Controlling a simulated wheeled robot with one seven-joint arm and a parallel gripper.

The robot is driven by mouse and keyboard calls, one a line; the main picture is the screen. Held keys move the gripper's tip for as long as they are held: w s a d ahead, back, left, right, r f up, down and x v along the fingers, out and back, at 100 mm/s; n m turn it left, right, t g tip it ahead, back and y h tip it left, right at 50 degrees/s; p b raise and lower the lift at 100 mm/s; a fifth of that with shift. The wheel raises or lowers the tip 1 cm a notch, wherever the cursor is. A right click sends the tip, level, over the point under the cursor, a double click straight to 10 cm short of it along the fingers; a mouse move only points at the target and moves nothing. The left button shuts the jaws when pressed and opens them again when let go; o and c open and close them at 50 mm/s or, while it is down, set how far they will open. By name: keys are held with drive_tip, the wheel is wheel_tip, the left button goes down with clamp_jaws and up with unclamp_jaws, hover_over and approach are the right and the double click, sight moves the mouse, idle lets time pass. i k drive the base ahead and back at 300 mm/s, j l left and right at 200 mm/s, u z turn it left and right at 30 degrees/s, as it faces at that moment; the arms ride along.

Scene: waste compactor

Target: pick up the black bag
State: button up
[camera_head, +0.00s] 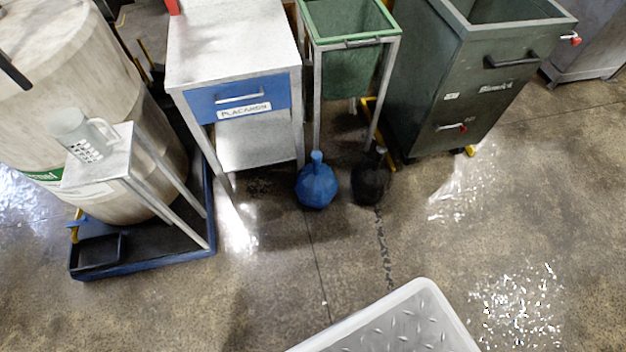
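The black bag (371,182) sits on the concrete floor in the middle of the head view, in front of the green bin on its stand. It is round and dark, with a tied neck pointing up. A blue bag (317,187) of similar shape sits just to its left, with a small gap between them. My gripper is not in view.
A grey table with a blue drawer (238,97) stands behind left. The green bin (345,55) and a dark green wheeled container (470,85) stand behind. A large tank (70,50) is at left. A pale treaded surface (400,325) is in front. Floor at right is clear.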

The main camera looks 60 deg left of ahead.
sight(370, 179)
drive_tip(key=u, duration=1.85)
